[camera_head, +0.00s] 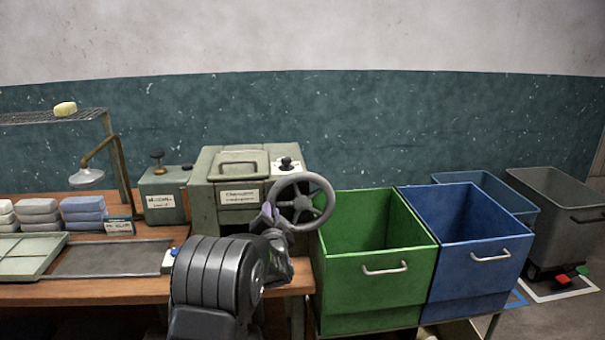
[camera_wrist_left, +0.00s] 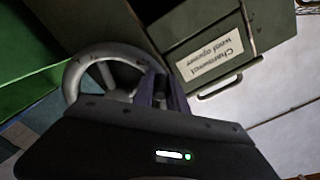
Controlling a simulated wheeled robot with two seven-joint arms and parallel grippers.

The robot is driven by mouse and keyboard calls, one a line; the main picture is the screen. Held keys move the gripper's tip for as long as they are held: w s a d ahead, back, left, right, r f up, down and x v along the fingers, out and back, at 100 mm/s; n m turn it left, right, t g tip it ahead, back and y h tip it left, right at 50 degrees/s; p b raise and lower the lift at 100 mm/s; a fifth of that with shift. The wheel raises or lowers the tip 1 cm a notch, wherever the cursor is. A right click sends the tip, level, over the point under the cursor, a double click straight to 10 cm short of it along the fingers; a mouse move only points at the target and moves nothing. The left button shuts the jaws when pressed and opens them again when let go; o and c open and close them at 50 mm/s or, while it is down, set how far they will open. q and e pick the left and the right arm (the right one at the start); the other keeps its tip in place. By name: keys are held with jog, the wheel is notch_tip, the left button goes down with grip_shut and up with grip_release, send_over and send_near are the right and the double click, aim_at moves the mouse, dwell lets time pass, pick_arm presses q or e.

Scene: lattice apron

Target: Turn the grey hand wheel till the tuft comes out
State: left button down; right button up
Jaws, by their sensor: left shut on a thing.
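The grey hand wheel (camera_head: 328,202) is mounted on the front right of a grey-green wool opener box (camera_head: 207,185), and it also shows in the left wrist view (camera_wrist_left: 78,68). My left gripper (camera_head: 268,214) is at the wheel's left side and is shut on its rim; in the left wrist view the fingers (camera_wrist_left: 160,92) stand at the rim's edge. The rim inside the fingers is mostly hidden. No tuft shows; my arm covers much of the box's lower front. My right gripper is not in view.
A green bin (camera_head: 370,290) and a blue bin (camera_head: 472,265) stand close to the right of the wheel. A tray (camera_head: 110,258) and folded stacks (camera_head: 83,210) lie on the wooden bench to the left. A small green box (camera_head: 163,205) stands beside the opener.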

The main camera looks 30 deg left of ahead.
aim_at(278, 187)
pick_arm(q)
notch_tip(278, 187, up, 3)
jog(key=shift+w+d+f+p, duration=0.1)
jog(key=shift+w+d+p, duration=0.05)
jog(key=shift+p, duration=0.45)
jog(key=r, duration=0.1)
jog(key=r+p, duration=0.1)
jog(key=w+d+r+p, duration=0.1)
jog(key=shift+d, duration=0.1)
jog(key=shift+d+r+p, duration=0.15)
jog(key=shift+r+p, duration=0.05)
jog(key=shift+p, duration=0.2)
jog(key=shift+w, duration=0.1)
jog(key=shift+d, duration=0.1)
